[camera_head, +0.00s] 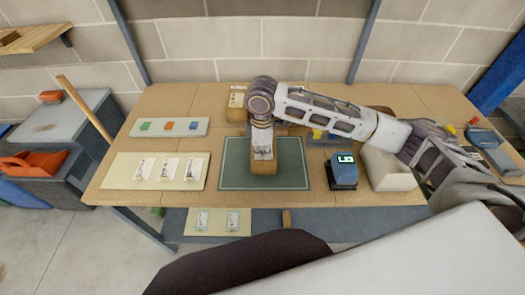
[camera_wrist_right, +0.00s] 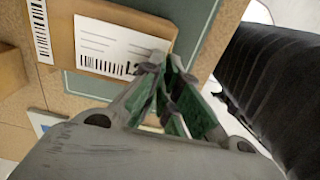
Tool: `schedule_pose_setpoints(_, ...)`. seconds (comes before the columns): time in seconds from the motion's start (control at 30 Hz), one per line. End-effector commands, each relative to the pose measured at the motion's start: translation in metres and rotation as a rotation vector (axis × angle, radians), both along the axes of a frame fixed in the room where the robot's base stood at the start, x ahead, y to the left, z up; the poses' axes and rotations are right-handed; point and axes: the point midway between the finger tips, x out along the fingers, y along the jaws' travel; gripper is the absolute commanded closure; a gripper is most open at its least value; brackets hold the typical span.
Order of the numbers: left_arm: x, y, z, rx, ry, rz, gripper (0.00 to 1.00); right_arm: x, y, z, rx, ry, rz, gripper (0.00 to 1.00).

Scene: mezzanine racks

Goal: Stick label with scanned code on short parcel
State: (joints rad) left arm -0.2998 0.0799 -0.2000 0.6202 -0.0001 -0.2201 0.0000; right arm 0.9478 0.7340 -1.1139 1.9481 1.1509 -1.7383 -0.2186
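The short brown parcel (camera_head: 264,168) lies on the dark green mat (camera_head: 293,165) in the middle of the bench. In the right wrist view the parcel (camera_wrist_right: 63,40) carries a printed barcode (camera_wrist_right: 41,30) near one end. A white label (camera_wrist_right: 105,42) with text lines and a barcode lies over or against the parcel's face. My right gripper (camera_wrist_right: 163,63) has its fingertips close together at the label's corner, seemingly pinching it. In the head view the right gripper (camera_head: 262,140) is right above the parcel and partly hides it. My left gripper is in neither view.
Several labels (camera_head: 167,169) stand on a pale board at left, beneath a tray of coloured blocks (camera_head: 168,126). Another box (camera_head: 237,108) stands behind the mat. A blue device with a lit display (camera_head: 343,170) and a whitish block (camera_head: 388,168) are at right. Two cards (camera_head: 217,221) lie lower down.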

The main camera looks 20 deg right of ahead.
Motion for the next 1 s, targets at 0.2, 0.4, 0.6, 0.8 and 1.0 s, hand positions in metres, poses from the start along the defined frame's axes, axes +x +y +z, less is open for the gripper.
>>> schedule_pose_setpoints(0.2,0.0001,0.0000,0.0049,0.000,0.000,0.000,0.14,-0.0003,0.0002,0.0000,0.000,0.001,0.000,1.00)
schedule_pose_setpoints(0.4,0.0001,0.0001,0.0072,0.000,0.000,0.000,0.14,-0.0001,0.0002,-0.0008,0.000,0.000,0.000,1.00)
schedule_pose_setpoints(0.6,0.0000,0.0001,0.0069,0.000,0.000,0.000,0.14,0.0000,0.0002,-0.0013,0.000,0.000,0.000,1.00)
schedule_pose_setpoints(0.8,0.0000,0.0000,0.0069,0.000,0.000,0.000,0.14,0.0000,0.0002,-0.0012,0.000,0.000,0.000,1.00)
schedule_pose_setpoints(1.0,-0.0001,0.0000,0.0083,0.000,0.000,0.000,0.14,0.0000,0.0002,-0.0011,0.000,0.000,0.000,1.00)
